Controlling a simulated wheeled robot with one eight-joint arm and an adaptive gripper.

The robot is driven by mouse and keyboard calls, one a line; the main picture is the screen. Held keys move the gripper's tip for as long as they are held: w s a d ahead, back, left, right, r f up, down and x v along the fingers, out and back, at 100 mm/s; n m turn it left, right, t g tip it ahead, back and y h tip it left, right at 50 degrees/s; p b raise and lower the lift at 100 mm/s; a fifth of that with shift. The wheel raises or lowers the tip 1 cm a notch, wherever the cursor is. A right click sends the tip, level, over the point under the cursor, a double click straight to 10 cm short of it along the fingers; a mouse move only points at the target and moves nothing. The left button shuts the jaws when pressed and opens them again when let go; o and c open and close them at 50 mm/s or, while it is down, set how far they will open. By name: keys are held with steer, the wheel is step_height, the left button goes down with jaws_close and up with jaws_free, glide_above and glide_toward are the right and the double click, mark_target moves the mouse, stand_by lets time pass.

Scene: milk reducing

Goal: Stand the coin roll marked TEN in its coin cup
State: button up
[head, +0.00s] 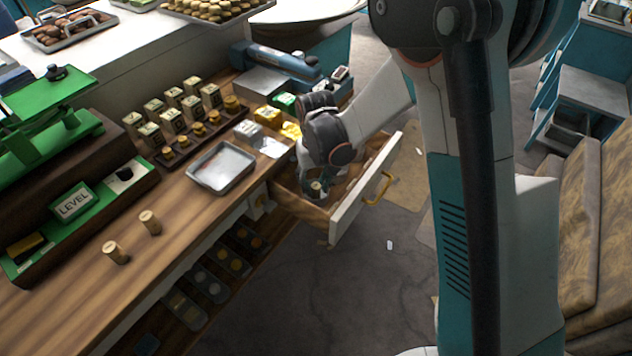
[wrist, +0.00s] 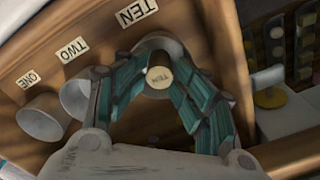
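The coin roll marked TEN (wrist: 158,77) is between the teal fingers of my gripper (wrist: 157,72), its lettered end facing the wrist camera. My gripper is shut on it. The white coin cup below the TEN label (wrist: 165,44) is directly behind the roll, partly hidden by the fingers. The roll lines up with the cup's mouth; I cannot tell how deep it sits. The TEN label (wrist: 136,12) is on the drawer's wooden wall. In the head view my gripper (head: 317,186) is down inside the open drawer (head: 318,218), with the roll's pale end showing.
Cups for TWO (wrist: 76,98) and ONE (wrist: 42,118) stand beside it, appearing empty. Two other coin rolls (head: 115,252) (head: 150,222) stand on the wooden counter (head: 190,235). A metal tray (head: 222,168) lies near the drawer. The drawer walls surround my gripper closely.

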mark_target(316, 185)
step_height(316, 185, up, 13)
steer(key=p, duration=0.4)
steer(key=shift+f, duration=0.15)
stand_by(1.2)
